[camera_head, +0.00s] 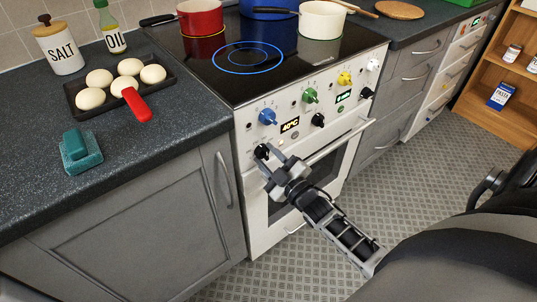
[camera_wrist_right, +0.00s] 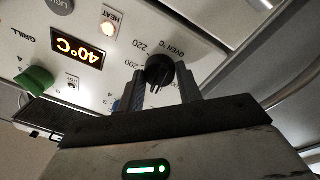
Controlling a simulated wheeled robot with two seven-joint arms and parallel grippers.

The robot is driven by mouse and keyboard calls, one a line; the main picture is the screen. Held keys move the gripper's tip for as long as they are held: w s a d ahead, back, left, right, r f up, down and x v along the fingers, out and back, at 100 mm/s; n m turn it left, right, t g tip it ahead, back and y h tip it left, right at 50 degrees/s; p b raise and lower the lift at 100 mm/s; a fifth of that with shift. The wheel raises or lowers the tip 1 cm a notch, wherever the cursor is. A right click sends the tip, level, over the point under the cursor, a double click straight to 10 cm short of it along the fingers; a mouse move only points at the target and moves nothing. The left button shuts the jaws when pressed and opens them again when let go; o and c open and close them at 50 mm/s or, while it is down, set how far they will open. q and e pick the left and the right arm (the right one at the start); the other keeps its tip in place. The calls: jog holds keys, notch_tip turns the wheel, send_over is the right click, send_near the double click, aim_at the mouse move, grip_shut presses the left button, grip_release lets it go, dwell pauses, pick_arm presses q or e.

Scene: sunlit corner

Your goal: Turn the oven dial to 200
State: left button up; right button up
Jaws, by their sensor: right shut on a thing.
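The oven dial (camera_head: 262,151) is a black knob at the lower left of the white oven's front panel. In the right wrist view the dial (camera_wrist_right: 160,70) is beside the print "OVEN °C" and a scale where 220 can be read. My right gripper (camera_head: 268,163) is shut on the dial, with one finger on each side in the wrist view (camera_wrist_right: 164,92). The orange display (camera_wrist_right: 77,54) reads 40°C, and the display (camera_head: 290,126) shows the same in the head view. The dial's pointer setting cannot be read clearly. My left gripper is not in view.
Blue (camera_head: 267,117), green (camera_head: 310,96), yellow (camera_head: 344,79) and white knobs line the panel, with other black knobs (camera_head: 318,120) near. The oven door handle (camera_head: 327,147) runs just below. Red (camera_head: 201,17) and white pots (camera_head: 321,20) stand on the hob.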

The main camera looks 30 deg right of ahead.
jog(key=m+h+p, duration=0.1)
jog(key=m+p, duration=0.1)
jog(key=m, duration=0.5)
jog(key=shift+r+m, duration=0.1)
jog(key=shift+m, duration=0.3)
jog(key=m+p, duration=0.1)
jog(key=m, duration=0.2)
jog(key=shift+m+g, duration=0.3)
jog(key=shift+m, duration=0.1)
jog(key=shift+a+m+p, duration=0.1)
jog(key=shift+m+p, duration=0.2)
jog(key=shift+m, duration=1.6)
jog(key=o, duration=1)
jog(key=shift+s, duration=0.15)
jog(key=s, duration=1.5)
jog(key=shift+s, duration=0.35)
jog(key=shift+a, duration=0.1)
